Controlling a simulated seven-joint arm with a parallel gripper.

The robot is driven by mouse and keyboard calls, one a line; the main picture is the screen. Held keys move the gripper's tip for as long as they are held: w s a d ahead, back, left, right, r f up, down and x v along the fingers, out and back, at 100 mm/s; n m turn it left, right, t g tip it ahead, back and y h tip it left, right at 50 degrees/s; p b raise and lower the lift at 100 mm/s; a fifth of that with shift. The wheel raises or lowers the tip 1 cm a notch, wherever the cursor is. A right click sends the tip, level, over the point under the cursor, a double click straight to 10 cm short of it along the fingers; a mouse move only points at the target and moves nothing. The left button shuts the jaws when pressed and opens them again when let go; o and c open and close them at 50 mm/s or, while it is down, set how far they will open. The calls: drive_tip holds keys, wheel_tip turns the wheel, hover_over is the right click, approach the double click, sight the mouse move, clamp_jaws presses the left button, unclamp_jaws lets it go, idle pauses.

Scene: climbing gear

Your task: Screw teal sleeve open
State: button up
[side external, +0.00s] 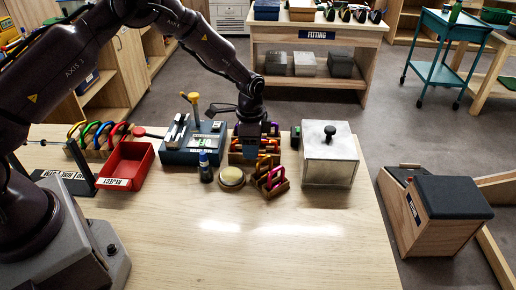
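My gripper (257,150) points down over a wooden holder (238,157) near the back of the table, between the blue-grey fixture and the pale lidded box. Orange pieces, which look like carabiners (268,146), show beside and below its fingers. The fingertips are dark and small here, so I cannot tell whether they are open, shut or touching anything. A second wooden holder (279,189) with a pink carabiner (274,178) and an orange one stands just in front, to the right. I cannot make out a teal sleeve; it may be hidden by my gripper or too small.
A blue-grey fixture (190,157) with a yellow-topped post stands left. A small blue-capped bottle (205,170) and round tin (232,179) sit in front. A pale box with a black knob (329,170) stands right. A red reject tray (125,160) is far left. The table front (260,245) is clear.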

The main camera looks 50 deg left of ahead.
drive_tip(key=shift+r, duration=1.1)
drive_tip(key=shift+w+a, duration=0.8)
drive_tip(key=shift+s+d+f, duration=0.15)
drive_tip(key=shift+d+f, duration=0.05)
drive_tip(key=shift+f, duration=0.5)
drive_tip(key=shift+s+d+f, duration=0.1)
drive_tip(key=shift+d+f, duration=0.1)
drive_tip(key=shift+f, duration=0.5)
drive_tip(key=shift+s+d, duration=0.5)
drive_tip(key=shift+s, duration=0.05)
